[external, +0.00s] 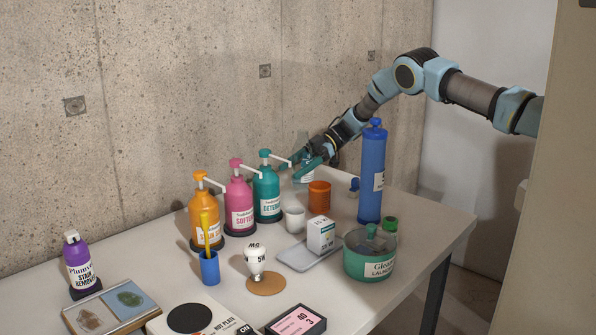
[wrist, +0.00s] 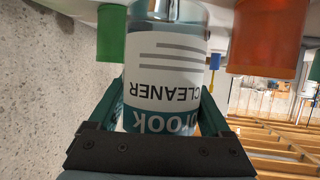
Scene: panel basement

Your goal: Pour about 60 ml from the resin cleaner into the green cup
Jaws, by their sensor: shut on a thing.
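The resin cleaner is a clear bottle with a white and teal label (wrist: 165,70). My gripper (wrist: 162,100) is shut around it, a finger on each side. The wrist picture is upside down, and the bottle looks upright in it. In the external view the bottle (external: 303,177) is near the wall behind the teal pump bottle, partly covered by my gripper (external: 309,167). I cannot tell whether its base touches the table. The green cup (wrist: 111,33) shows beside the bottle on the wall side in the wrist view. I cannot make it out in the external view.
An orange cup (external: 319,197), white cup (external: 294,220) and tall blue bottle (external: 371,175) stand nearby. Teal (external: 266,193), pink (external: 239,207) and orange (external: 206,220) pump bottles line the left. A green laundry tub (external: 369,266) is in front. The concrete wall is close behind.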

